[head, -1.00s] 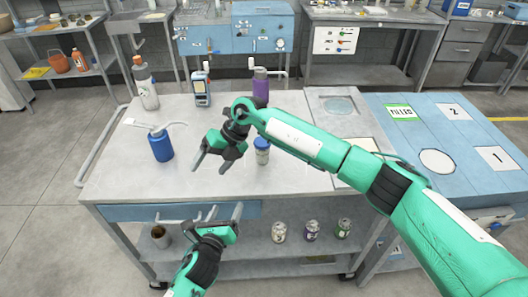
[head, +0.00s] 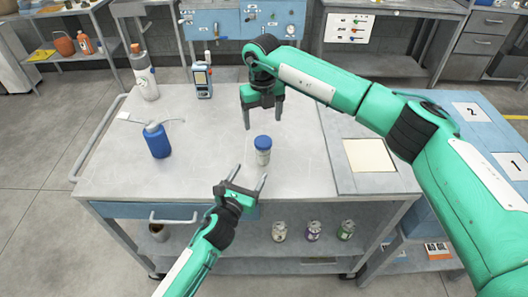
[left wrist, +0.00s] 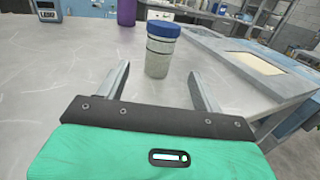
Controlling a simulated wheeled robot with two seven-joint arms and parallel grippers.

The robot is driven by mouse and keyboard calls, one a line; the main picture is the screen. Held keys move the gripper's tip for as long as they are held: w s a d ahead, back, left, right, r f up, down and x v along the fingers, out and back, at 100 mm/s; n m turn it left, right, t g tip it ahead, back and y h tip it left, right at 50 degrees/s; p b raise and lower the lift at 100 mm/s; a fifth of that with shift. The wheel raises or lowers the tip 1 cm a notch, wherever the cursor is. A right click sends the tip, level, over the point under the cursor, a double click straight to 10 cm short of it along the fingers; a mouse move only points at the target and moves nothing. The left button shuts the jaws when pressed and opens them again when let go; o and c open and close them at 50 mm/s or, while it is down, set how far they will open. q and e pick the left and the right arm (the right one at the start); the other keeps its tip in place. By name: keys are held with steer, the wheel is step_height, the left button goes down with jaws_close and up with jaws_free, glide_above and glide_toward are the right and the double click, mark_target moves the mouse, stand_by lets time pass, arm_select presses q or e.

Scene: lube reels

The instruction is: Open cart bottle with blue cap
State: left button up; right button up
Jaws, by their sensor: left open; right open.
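The bottle with the blue cap (head: 263,150) stands upright on the cart top (head: 205,170). It is a small clear jar with pale contents, and its cap is on. It also shows in the left wrist view (left wrist: 160,48), ahead of and between my left fingers. My left gripper (head: 247,180) is open at the cart's front edge, just short of the bottle and not around it. My right gripper (head: 263,115) is open, with its fingers pointing down, above and behind the bottle. Neither gripper visibly holds anything.
A blue pump bottle (head: 157,141) stands to the left, with a white bottle (head: 146,82) and a handheld device (head: 203,78) behind. A cream square panel (head: 368,155) lies to the right. Several cans, including this one (head: 313,230), stand on the lower shelf.

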mark_target(260, 155)
arm_select(q)
steer(key=x, duration=1.1)
steer(key=shift+w+d, duration=0.15)
steer(key=shift+w, duration=0.2)
arm_select(e)
steer(key=shift+w+f, duration=0.1)
steer(key=shift+w, duration=0.05)
